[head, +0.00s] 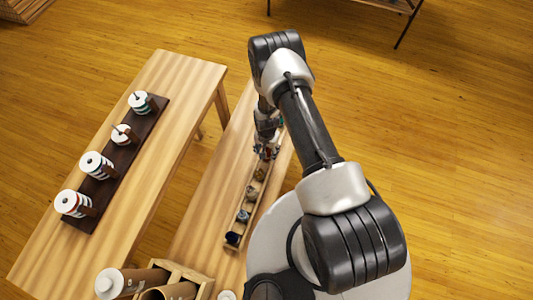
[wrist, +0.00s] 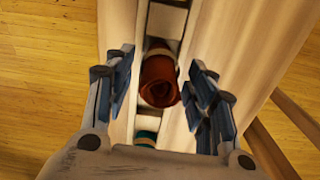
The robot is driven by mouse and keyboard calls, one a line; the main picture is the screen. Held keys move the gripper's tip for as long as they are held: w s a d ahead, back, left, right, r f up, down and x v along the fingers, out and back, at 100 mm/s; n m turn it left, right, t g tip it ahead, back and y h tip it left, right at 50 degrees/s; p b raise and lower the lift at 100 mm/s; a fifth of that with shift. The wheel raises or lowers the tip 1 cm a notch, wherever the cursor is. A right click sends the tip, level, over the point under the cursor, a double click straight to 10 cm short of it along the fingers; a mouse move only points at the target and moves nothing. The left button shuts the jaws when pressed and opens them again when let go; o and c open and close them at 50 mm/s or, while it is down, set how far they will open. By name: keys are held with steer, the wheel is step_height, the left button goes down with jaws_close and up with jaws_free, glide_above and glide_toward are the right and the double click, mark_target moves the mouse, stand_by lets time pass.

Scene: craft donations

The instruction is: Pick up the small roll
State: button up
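A reddish-brown roll (wrist: 159,80) with a pale band sits in a compartment of a narrow wooden tray (wrist: 118,132) in the wrist view. My gripper (wrist: 163,84) is open, with one finger on each side of this roll and a gap to it on both sides. A teal roll (wrist: 146,137) lies in the compartment below, partly hidden by my gripper. In the head view my gripper (head: 267,151) is over the far end of the tray (head: 230,226).
Several small rolls, such as a dark blue one (head: 233,238), sit along the tray on a wooden bench (head: 196,234). A second table (head: 168,92) at left bears a dark rack (head: 149,123) of spools. A wooden crate (head: 205,284) with tubes stands at the near end.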

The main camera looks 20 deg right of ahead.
steer(key=c, duration=0.8)
